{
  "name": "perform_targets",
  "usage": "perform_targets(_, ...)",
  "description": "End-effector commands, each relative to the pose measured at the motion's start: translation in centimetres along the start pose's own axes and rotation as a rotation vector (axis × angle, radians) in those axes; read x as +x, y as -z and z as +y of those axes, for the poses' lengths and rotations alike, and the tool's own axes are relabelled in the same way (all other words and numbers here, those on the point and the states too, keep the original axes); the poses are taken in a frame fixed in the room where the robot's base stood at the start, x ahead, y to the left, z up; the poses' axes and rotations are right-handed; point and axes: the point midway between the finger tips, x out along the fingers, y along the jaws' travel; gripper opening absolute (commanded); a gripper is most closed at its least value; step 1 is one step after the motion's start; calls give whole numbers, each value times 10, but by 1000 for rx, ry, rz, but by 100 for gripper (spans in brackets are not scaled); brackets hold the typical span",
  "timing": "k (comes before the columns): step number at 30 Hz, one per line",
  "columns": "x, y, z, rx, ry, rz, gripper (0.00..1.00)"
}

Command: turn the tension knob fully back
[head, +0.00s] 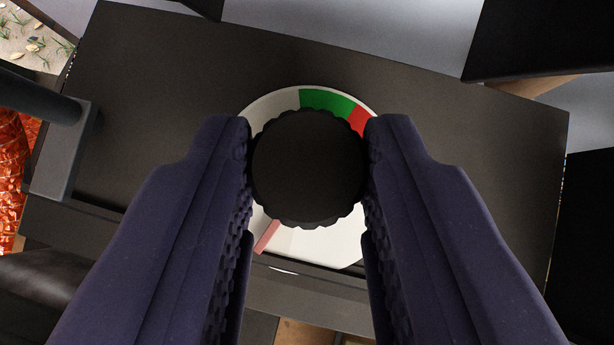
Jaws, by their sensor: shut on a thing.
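The tension knob (309,167) is a round black knob with a scalloped rim. It stands over a white dial plate (325,245) on a dark panel. The dial has a green sector (327,101) at the top and a red sector (359,118) at the upper right. A pale red bar (267,237) shows below the knob at the lower left. My gripper (309,168) is shut on the knob, with one dark purple finger at its left side and one at its right. The fingers hide the dial's left and right edges.
The dark panel (165,100) extends around the dial, tilted in the picture. A dark grey handle-like bar (65,150) stands at the left, near a crinkled orange surface (10,180). A black block (545,40) is at the upper right.

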Motion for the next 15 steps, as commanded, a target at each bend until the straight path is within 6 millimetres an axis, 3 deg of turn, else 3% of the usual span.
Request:
perform_targets(7, 0, 0, 2, -126, 133, 1, 3)
perform_targets(15, 0, 0, 3, -155, 156, 3, 3)
